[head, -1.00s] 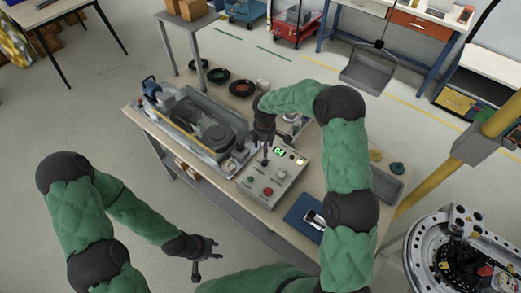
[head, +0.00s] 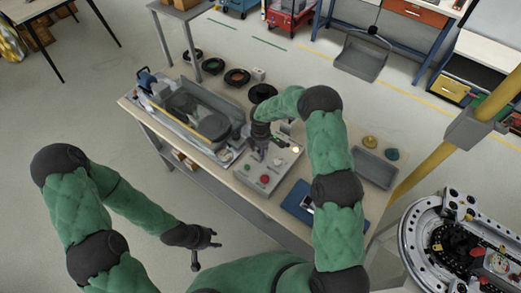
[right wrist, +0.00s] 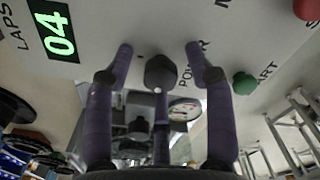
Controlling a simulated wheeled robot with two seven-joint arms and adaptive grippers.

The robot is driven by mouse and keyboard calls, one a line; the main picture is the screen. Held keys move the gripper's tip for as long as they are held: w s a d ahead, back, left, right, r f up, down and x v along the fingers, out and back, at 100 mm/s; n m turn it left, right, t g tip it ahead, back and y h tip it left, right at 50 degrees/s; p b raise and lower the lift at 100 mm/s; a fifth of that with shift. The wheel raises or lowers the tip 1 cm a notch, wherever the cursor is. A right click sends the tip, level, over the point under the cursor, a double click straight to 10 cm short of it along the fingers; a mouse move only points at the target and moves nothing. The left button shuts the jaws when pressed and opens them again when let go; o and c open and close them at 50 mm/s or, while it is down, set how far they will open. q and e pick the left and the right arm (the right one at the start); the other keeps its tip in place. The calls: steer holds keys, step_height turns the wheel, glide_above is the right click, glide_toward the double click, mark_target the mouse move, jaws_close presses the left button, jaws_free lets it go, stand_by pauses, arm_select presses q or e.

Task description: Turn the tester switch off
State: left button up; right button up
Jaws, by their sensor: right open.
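The tester is a light grey box with a sloping panel (head: 262,190) on the workbench. In the right wrist view its panel (right wrist: 150,25) shows a lit green "04" display (right wrist: 56,37). The dark power switch knob (right wrist: 161,72) stands beside the word POWER, partly hidden. My right gripper (right wrist: 160,50) is open over the panel, with a finger on either side of the knob; I cannot tell whether they touch it. In the head view my right gripper (head: 259,146) hides the switch and display. My left gripper (head: 207,244) is open and empty off the bench's near edge.
A green button (right wrist: 245,84) and red button (right wrist: 306,8) sit close to the switch. A clear-lidded machine (head: 190,115) stands left of the tester, a blue pad (head: 298,196) and grey tray (head: 375,168) right. Round dishes (head: 237,77) lie behind.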

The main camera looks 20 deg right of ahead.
jaws_close()
steer(key=m+b, duration=0.4)
steer(key=shift+f, duration=0.15)
steer(key=m+b, duration=0.3)
steer(key=m, duration=0.1)
steer(key=shift+m, duration=0.3)
steer(key=m+b, duration=0.3)
steer(key=m, duration=0.1)
steer(key=shift+m, duration=0.3)
steer(key=m+b, duration=0.1)
steer(key=m, duration=0.3)
steer(key=shift+m+b, duration=0.3)
steer(key=shift+b, duration=0.1)
steer(key=shift+r, duration=0.2)
